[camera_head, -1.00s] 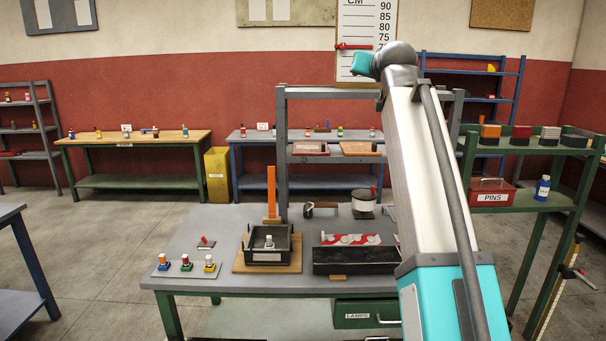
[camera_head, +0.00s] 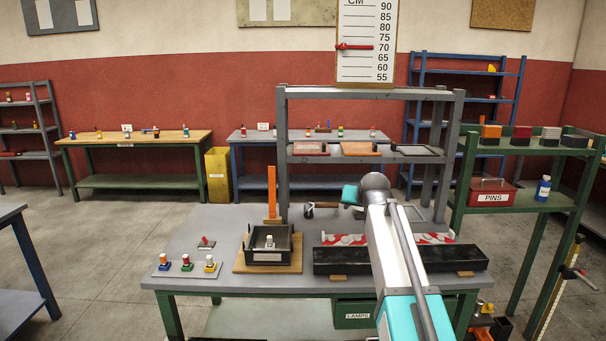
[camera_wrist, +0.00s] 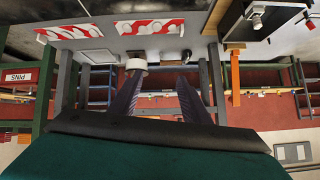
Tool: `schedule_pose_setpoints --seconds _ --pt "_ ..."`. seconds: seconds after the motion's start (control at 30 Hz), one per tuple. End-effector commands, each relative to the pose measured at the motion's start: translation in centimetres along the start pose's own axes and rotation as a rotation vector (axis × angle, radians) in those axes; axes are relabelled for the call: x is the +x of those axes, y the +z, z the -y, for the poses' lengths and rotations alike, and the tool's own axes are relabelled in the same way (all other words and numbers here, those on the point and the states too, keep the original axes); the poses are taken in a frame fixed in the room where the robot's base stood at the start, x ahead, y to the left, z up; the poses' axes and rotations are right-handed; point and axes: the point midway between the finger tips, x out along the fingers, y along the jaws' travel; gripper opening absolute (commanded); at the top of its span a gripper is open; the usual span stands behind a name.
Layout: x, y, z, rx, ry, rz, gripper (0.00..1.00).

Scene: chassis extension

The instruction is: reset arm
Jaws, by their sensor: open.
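My arm, white and teal, reaches up from the lower right in the head view, with its grey rounded joint in front of the grey workbench (camera_head: 225,281). A white round pot (camera_wrist: 136,64) shows beyond the left finger.
A black tray (camera_head: 268,262) holds a small white-topped item. Left of it stand colored knobs (camera_head: 187,263). A long black trough (camera_head: 335,263) and red-white striped bars (camera_head: 342,239) lie near my arm. A grey shelf frame (camera_head: 375,93) rises behind.

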Motion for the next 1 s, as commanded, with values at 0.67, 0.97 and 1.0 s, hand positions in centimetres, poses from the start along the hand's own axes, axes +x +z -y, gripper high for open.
schedule_pose_setpoints --seconds 0.67,0.97,1.0 --pt "9.2 25.3 -4.5 -0.046 0.057 0.366 0.43" --pt "10.5 36.5 -6.4 -0.065 0.076 0.527 0.43" --pt "10.5 38.0 -6.7 -0.068 0.079 0.548 0.43"
